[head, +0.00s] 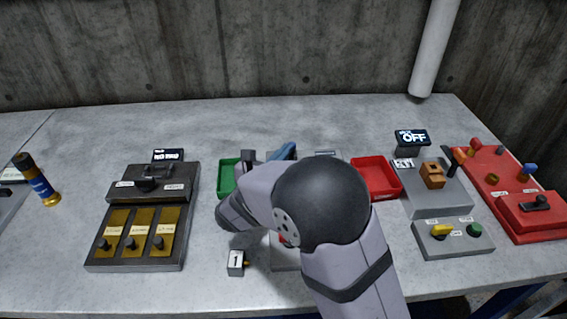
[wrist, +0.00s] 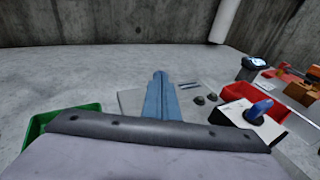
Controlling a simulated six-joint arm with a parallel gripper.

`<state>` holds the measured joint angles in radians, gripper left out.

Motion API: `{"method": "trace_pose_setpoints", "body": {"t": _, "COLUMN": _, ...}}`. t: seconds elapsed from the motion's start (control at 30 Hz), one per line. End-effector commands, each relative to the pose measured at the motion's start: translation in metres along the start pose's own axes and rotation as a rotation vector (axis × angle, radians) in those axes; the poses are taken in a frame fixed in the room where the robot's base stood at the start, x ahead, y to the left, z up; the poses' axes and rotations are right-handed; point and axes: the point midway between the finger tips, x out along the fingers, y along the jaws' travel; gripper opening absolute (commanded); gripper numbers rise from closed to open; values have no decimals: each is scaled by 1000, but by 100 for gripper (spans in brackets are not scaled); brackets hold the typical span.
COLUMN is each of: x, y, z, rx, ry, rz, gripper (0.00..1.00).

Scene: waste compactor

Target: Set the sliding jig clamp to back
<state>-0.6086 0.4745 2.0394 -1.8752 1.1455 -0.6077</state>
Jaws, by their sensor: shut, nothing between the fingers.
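My gripper shows as blue-grey fingers (head: 283,152) beyond my arm's rounded wrist, over the middle of the bench. In the wrist view the fingers (wrist: 160,90) lie together with nothing between them, above a grey plate (wrist: 132,98). A block with a white top and a blue knob (wrist: 260,109) stands right of the fingers, apart from them. I cannot tell whether this is the sliding jig clamp, or its position. My arm hides most of this fixture in the head view.
A green tray (head: 228,178) and a red tray (head: 375,176) flank the middle fixture. A dark panel with brass plates (head: 138,235) stands left. A grey unit with an orange block (head: 432,175) and a red panel (head: 510,190) stand right.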

Motion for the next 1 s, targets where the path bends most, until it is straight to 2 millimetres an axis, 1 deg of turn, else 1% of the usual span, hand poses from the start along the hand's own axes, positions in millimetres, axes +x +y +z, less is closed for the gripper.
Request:
{"method": "trace_pose_setpoints", "body": {"t": 0.03, "x": 0, "y": 1, "z": 4, "rx": 4, "ry": -7, "rz": 2, "gripper": 0}}
{"method": "trace_pose_setpoints", "body": {"t": 0.13, "x": -4, "y": 1, "z": 4, "rx": 4, "ry": -7, "rz": 3, "gripper": 0}}
{"method": "trace_pose_setpoints", "body": {"t": 0.27, "x": -18, "y": 1, "z": 4, "rx": 3, "ry": -6, "rz": 5, "gripper": 0}}
{"method": "trace_pose_setpoints", "body": {"t": 0.47, "x": -52, "y": 2, "z": 2, "rx": 2, "ry": -5, "rz": 7, "gripper": 0}}
{"method": "trace_pose_setpoints", "body": {"t": 0.7, "x": -99, "y": 1, "z": 0, "rx": 3, "ry": -3, "rz": 6, "gripper": 0}}
{"method": "trace_pose_setpoints", "body": {"t": 0.9, "x": -127, "y": 0, "z": 0, "rx": 1, "ry": -4, "rz": 4, "gripper": 0}}
{"method": "trace_pose_setpoints", "body": {"t": 1.0, "x": -136, "y": 0, "z": 0, "rx": 2, "ry": -4, "rz": 2, "gripper": 0}}
